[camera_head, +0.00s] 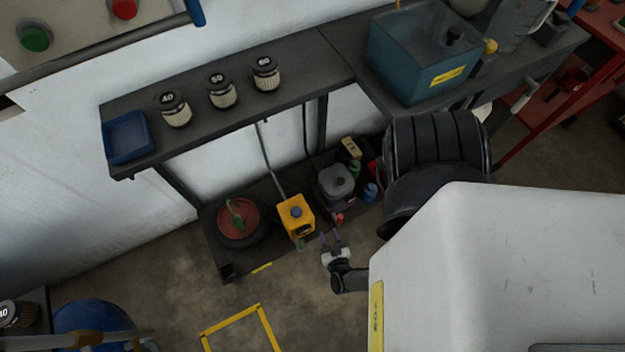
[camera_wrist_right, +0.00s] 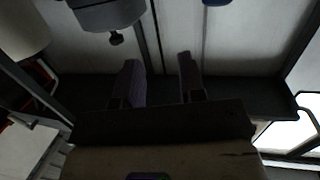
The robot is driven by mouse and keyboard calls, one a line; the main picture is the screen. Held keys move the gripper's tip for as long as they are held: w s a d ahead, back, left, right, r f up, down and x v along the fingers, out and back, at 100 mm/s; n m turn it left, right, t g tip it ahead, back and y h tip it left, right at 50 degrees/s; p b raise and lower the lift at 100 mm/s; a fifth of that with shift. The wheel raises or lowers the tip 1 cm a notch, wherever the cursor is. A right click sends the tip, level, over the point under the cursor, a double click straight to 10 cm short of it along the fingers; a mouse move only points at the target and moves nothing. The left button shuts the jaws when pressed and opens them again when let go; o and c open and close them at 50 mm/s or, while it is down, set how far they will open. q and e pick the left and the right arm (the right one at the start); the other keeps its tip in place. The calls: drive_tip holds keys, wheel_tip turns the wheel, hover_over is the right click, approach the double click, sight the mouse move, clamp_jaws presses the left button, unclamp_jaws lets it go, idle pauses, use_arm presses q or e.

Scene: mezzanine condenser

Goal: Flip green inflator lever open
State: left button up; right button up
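A yellow box-shaped unit (camera_head: 297,216) with a dark blue cap stands on the low dark shelf under the bench. Another green piece (camera_head: 237,212) stands on a red round disc (camera_head: 240,226) left of the yellow unit. I cannot tell which green part is the inflator lever, nor its position. My right gripper (camera_head: 330,237) is just right of and in front of the yellow unit, apart from it. Its two fingers also show spread and empty in the right wrist view (camera_wrist_right: 159,75). My left gripper is not in view.
A grey canister (camera_head: 336,182) and small bottles stand right of the yellow unit. The bench (camera_head: 210,75) overhangs the shelf and carries several labelled cylinders, a blue tray (camera_head: 127,136) and a teal tank (camera_head: 415,55). Floor in front is clear around a yellow outline (camera_head: 235,316).

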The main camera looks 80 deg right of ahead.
drive_tip(key=shift+s+r, duration=0.2)
drive_tip(key=shift+s, duration=0.25)
drive_tip(key=shift+w, duration=0.1)
drive_tip(key=shift+c, duration=0.4)
